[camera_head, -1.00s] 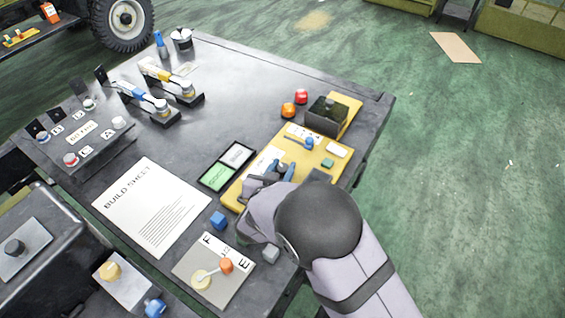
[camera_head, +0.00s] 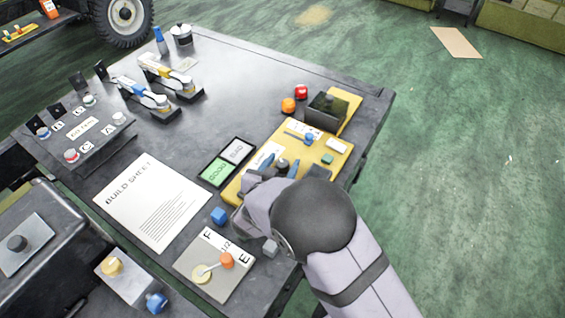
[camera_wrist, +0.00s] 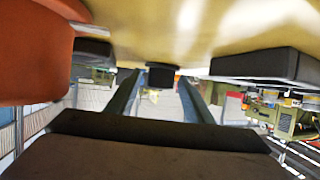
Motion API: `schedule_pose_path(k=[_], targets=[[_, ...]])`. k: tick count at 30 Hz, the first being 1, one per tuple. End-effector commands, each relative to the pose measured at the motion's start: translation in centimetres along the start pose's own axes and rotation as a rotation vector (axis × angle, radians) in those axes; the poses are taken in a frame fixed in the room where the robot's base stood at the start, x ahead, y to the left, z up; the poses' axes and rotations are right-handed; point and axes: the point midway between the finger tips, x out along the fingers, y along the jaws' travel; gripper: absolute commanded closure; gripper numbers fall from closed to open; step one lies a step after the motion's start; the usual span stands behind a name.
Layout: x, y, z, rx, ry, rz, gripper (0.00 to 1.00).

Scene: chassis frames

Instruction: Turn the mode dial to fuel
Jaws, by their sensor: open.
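A dark round knob (camera_head: 282,166), which looks like the mode dial, stands on the yellow panel (camera_head: 318,170). A white label card (camera_head: 268,155) lies beside it, but its print is too small to read. My gripper (camera_head: 280,165) is open over the near part of the panel, with one blue finger on each side of the knob. In the wrist view the knob (camera_wrist: 161,76) shows between the two fingers of my gripper (camera_wrist: 160,98), with a visible gap on both sides. The dial's pointer and setting cannot be made out.
The panel also carries a blue-knobbed slider (camera_head: 309,137), a green button (camera_head: 327,158) and a dark box (camera_head: 326,110). Red and orange knobs (camera_head: 295,98) stand behind it.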

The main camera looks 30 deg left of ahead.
Motion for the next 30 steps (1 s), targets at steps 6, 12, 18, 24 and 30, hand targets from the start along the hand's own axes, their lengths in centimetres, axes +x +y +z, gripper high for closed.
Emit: schedule_pose_path(k=[6,12,18,24,30], targets=[[-2.1,-0.1,0.0,-0.001,0.0,-0.003,0.53],[-5.0,-0.1,0.0,-0.001,0.001,-0.004,0.53],[-6.8,-0.1,0.0,0.0,0.0,-0.002,0.53],[-7.2,0.0,0.0,0.0,0.0,0.0,0.53],[-7.2,0.0,0.0,0.0,0.0,0.0,0.53]])
